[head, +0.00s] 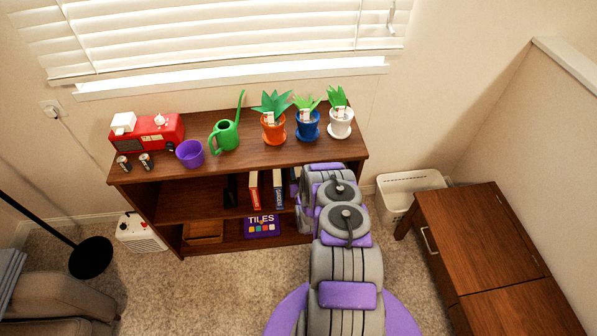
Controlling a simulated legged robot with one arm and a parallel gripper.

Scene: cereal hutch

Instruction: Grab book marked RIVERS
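Several upright books stand on the middle shelf of the brown bookcase (190,192). A red and white book (253,191) and a book with a blue lower spine (278,190) show clearly. A dark book (230,191) stands to their left, and another is partly hidden beside my arm at the right. The spine lettering is too small to read, so I cannot tell which book is marked RIVERS. My grey and purple arm reaches to the right end of the bookcase, just right of the books. My gripper's fingers are hidden behind the arm's own links.
A purple TILES box (262,226) lies on the bottom shelf. The top holds a red radio (147,133), a purple cup (190,153), a green watering can (226,133) and three potted plants. A white bin (408,187) and brown cabinet (490,250) stand right. Carpet in front is clear.

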